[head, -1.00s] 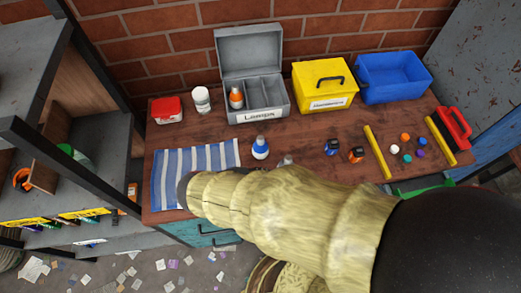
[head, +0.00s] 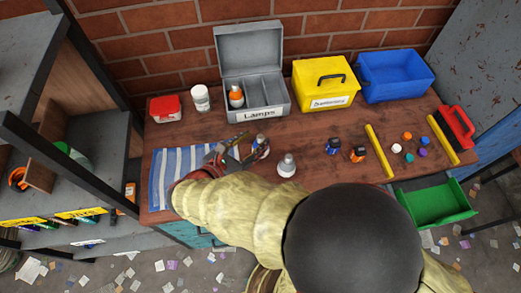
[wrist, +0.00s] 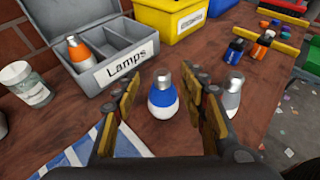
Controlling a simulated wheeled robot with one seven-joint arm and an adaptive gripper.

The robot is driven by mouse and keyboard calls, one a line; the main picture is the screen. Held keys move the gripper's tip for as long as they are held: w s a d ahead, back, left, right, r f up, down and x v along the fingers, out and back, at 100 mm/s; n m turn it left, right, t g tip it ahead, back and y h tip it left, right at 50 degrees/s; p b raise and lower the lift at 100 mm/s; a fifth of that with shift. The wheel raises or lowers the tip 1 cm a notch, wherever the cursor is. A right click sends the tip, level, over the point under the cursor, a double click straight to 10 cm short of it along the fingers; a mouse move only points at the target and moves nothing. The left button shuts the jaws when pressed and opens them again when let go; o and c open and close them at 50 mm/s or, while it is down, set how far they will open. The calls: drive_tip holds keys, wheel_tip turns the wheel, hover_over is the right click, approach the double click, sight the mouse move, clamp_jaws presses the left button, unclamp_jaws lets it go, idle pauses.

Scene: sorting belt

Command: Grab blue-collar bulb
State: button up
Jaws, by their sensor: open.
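The blue-collar bulb (wrist: 162,100) has a white globe, a blue collar and a grey metal cap. It stands upright on the wooden bench, between and just beyond the fingers of my gripper (wrist: 171,92) in the wrist view. In the head view the bulb (head: 261,141) is partly hidden by a finger. My gripper (head: 243,150) is open, with a finger on each side of the bulb and nothing held. A grey-collar bulb (wrist: 232,92) stands just right of the right finger; it also shows in the head view (head: 287,166).
The open grey Lamps box (head: 258,114) stands behind, with an orange-collar bulb (head: 236,96) in its left compartment. A yellow box (head: 325,84) and blue bin (head: 394,76) are to its right. A striped cloth (head: 165,165) lies left. Small bottles (head: 357,154) stand right.

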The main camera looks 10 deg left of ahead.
sight(259, 138)
drive_tip(key=b+x, duration=0.1)
drive_tip(key=x, duration=0.1)
drive_tip(key=b+x, duration=0.1)
drive_tip(key=shift+w+d+f, duration=0.15)
drive_tip(key=shift+d+f, duration=0.1)
drive_tip(key=shift+f, duration=0.15)
drive_tip(key=shift+w+d, duration=0.1)
drive_tip(key=shift+w, duration=0.25)
drive_tip(key=shift+c, duration=0.6)
clamp_jaws()
